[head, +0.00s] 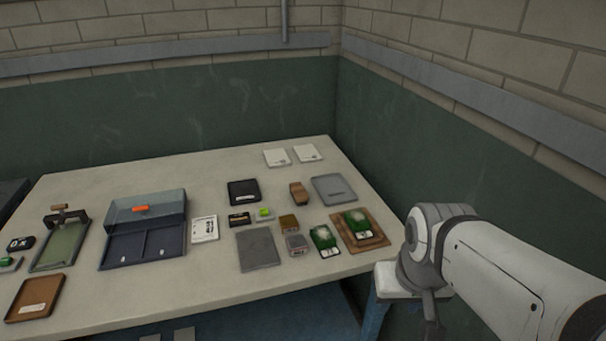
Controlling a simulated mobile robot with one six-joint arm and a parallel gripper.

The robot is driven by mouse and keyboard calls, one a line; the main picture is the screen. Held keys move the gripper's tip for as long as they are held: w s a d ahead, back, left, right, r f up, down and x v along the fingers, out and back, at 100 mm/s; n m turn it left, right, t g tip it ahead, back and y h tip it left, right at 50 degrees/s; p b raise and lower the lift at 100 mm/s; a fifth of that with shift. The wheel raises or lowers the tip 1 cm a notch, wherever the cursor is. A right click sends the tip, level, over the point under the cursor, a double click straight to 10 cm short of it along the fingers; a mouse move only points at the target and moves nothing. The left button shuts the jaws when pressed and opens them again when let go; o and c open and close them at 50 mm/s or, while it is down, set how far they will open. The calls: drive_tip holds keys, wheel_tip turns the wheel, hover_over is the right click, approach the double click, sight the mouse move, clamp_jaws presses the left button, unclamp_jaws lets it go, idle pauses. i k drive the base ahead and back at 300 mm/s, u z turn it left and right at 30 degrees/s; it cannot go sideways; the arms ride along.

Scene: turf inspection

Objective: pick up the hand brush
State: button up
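A small brown wooden-looking block (299,194) lies on the table toward the back right, left of a grey flat tray. It looks most like the hand brush, but it is too small to make out bristles. My arm enters from the right, beyond the table's right front corner, and does not reach over the table.
The pale table (190,278) stands against green-painted walls. The block has a black tray (243,192) to its left, a grey tray (334,189) to its right and small boxes (289,224) in front. A blue-grey open case (144,255) stands left of centre. The back left is clear.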

sight(300, 196)
drive_tip(key=i, duration=0.95)
drive_tip(key=u, duration=0.65)
